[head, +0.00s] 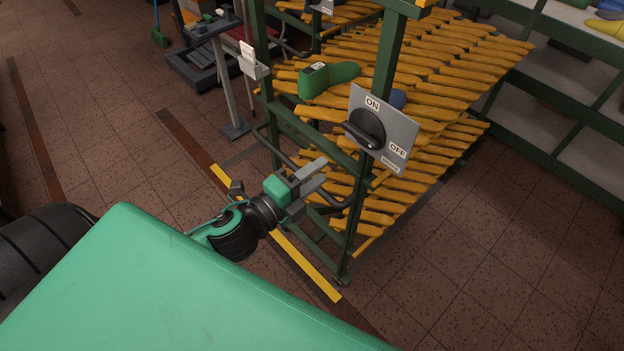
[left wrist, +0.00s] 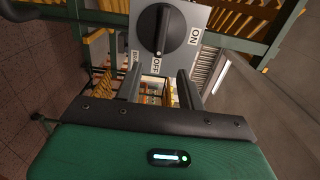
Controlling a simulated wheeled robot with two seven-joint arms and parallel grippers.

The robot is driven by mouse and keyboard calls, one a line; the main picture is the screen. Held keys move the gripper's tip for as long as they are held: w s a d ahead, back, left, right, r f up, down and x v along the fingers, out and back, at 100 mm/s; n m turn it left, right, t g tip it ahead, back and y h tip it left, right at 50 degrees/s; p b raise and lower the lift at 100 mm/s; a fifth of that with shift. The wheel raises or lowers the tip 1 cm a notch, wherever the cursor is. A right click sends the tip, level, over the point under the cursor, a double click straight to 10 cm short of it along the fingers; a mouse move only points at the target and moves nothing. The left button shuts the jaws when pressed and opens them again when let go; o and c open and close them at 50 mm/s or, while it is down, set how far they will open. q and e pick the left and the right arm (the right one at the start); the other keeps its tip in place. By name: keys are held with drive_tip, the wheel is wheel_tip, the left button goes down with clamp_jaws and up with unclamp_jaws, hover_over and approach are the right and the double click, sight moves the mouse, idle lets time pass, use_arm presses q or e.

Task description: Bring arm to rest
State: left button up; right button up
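My left gripper (head: 315,172) is in front of the green rack, below and left of the switch panel in the head view. Its two fingers are apart with nothing between them. They also show apart in the left wrist view (left wrist: 157,85). The grey switch panel (head: 400,125) carries a black rotary knob (head: 366,128) and ON and OFF labels. In the left wrist view the knob (left wrist: 158,30) is beyond the fingertips, and its white mark faces the OFF label. The gripper appears clear of the knob. My right gripper is not in view.
The green-framed rack (head: 385,60) has rows of yellow-orange slats and bears a green shoe last (head: 328,79) and a blue one (head: 397,98). A bar handle (head: 290,160) juts out near my left gripper. Open tiled floor lies left and at lower right.

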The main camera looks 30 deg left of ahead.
use_arm(q)
drive_tip(key=shift+s+a, duration=0.1)
drive_tip(key=shift+s, duration=0.2)
idle(0.4)
drive_tip(key=w+a+f+n+g+y, duration=0.2)
drive_tip(key=a+f+n, duration=0.15)
drive_tip(key=f, duration=0.85)
drive_tip(key=w+a+f+n+g+y, duration=0.2)
drive_tip(key=a+f, duration=0.2)
drive_tip(key=f, duration=0.7)
drive_tip(key=s+a+f+n+g+y, duration=0.1)
drive_tip(key=s+a+f+n+g, duration=0.2)
drive_tip(key=f, duration=0.8)
drive_tip(key=s+a+f+n+g+y, duration=0.1)
drive_tip(key=s+f+n, duration=0.3)
drive_tip(key=f, duration=0.7)
drive_tip(key=s+f+n+g, duration=0.3)
drive_tip(key=s+f+g, duration=0.1)
drive_tip(key=s+f, duration=0.9)
drive_tip(key=s+d+f+n+g, duration=0.2)
drive_tip(key=s+f, duration=0.3)
drive_tip(key=s, duration=0.4)
drive_tip(key=s+d+f+n+g, duration=0.2)
drive_tip(key=s+f, duration=0.3)
drive_tip(key=s, duration=0.5)
drive_tip(key=shift+d+f, duration=0.15)
drive_tip(key=shift+d, duration=0.45)
